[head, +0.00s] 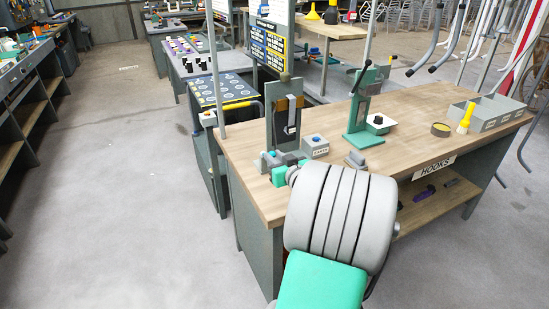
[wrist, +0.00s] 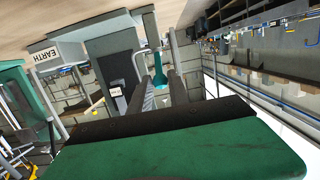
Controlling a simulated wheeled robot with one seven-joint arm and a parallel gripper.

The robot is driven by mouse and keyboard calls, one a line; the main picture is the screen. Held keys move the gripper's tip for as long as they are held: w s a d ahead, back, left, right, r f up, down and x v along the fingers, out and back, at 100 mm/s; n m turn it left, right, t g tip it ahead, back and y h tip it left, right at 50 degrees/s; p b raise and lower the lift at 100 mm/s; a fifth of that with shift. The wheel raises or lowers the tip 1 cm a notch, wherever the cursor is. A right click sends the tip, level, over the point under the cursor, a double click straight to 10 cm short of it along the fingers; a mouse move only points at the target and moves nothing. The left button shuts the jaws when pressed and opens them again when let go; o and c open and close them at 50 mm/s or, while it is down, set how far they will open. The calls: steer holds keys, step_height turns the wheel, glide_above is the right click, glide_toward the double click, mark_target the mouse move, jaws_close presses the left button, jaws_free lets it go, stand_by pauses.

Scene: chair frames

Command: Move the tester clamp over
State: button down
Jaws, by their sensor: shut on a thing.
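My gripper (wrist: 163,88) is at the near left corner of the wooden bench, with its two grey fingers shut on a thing. A teal piece with a grey stem, seemingly the tester clamp (wrist: 158,68), shows between the fingers in the wrist view. In the head view my gripper (head: 281,164) is low over the bench edge, largely behind my arm, and the held thing is not clear. A grey tester stand (head: 270,130) with a dark panel stands just behind it. The stand also shows in the wrist view (wrist: 97,48).
The EARTH box (head: 315,146) stands just right of my gripper, and also shows in the wrist view (wrist: 57,53). A green lever press (head: 356,115) stands farther right. A grey bin (head: 490,113) and a yellow brush (head: 466,118) are at the right end. Bare wood (head: 420,150) lies between.

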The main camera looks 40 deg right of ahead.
steer(key=shift+s+a+f+b, duration=0.1)
steer(key=shift+s+f+b, duration=0.15)
steer(key=shift+f+b, duration=0.35)
steer(key=shift+s+a+f+b, duration=0.1)
steer(key=shift+s+f+b, duration=0.15)
steer(key=shift+f+b, duration=0.35)
steer(key=shift+f, duration=0.1)
steer(key=shift+s+f+b, duration=0.1)
steer(key=shift+f+b, duration=0.65)
steer(key=shift+b, duration=0.35)
steer(key=shift+r, duration=0.1)
steer(key=c, duration=1.1)
jaws_free()
steer(key=shift+r, duration=0.1)
steer(key=shift+c, duration=0.2)
